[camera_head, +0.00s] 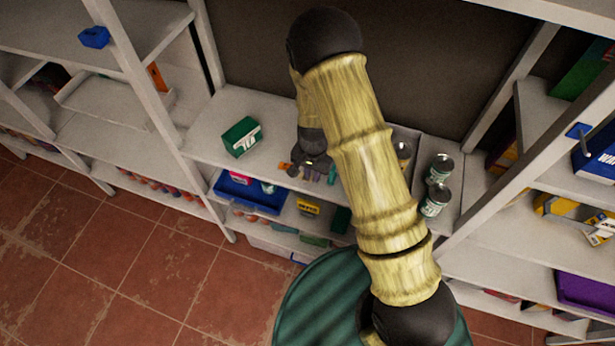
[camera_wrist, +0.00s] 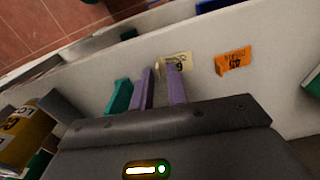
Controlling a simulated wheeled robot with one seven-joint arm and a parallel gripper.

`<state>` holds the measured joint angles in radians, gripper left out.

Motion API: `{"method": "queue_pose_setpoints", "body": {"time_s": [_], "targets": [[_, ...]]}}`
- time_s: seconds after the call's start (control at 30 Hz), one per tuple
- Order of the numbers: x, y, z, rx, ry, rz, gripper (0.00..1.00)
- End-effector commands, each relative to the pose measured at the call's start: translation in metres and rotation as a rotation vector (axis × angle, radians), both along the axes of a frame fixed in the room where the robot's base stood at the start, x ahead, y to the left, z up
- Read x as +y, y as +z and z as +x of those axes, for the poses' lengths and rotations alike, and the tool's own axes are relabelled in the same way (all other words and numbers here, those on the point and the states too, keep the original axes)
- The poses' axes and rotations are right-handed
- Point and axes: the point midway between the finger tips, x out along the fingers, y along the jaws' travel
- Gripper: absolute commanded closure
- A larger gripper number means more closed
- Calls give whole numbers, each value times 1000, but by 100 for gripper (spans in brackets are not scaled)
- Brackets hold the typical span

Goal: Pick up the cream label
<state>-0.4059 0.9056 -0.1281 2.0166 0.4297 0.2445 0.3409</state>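The cream label (camera_wrist: 184,58), a small card with dark print, is on the pale shelf in the wrist view. My gripper (camera_wrist: 160,68) appears as two lilac fingers with a narrow gap between them, apparently empty. The right finger overlaps the label's lower part. I cannot tell whether it touches it. In the head view my gripper (camera_head: 312,168) hangs low over the middle shelf, partly hidden by its dark wrist, and the label cannot be made out clearly there.
An orange label (camera_wrist: 234,60) is right of the cream one, and a teal piece (camera_wrist: 118,97) is left of my fingers. A yellow-grey container (camera_wrist: 25,135) is at lower left. A green box (camera_head: 242,137) and jars (camera_head: 437,170) stand on the same shelf.

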Motion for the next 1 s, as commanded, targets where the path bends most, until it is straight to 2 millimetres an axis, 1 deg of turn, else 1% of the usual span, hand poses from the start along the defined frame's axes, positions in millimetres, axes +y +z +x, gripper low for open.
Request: {"method": "queue_pose_setpoints", "body": {"time_s": [0.03, 0.07, 0.47, 0.63, 0.77, 1.0], "targets": [[0, 0, 0, 0, 0, 0, 94], [0, 0, 0, 0, 0, 0, 100], [0, 0, 0, 0, 0, 0, 100], [0, 7, 0, -1, 1, 0, 100], [1, 22, 0, -2, 1, 0, 100], [1, 65, 1, -6, 2, 2, 100]]}}
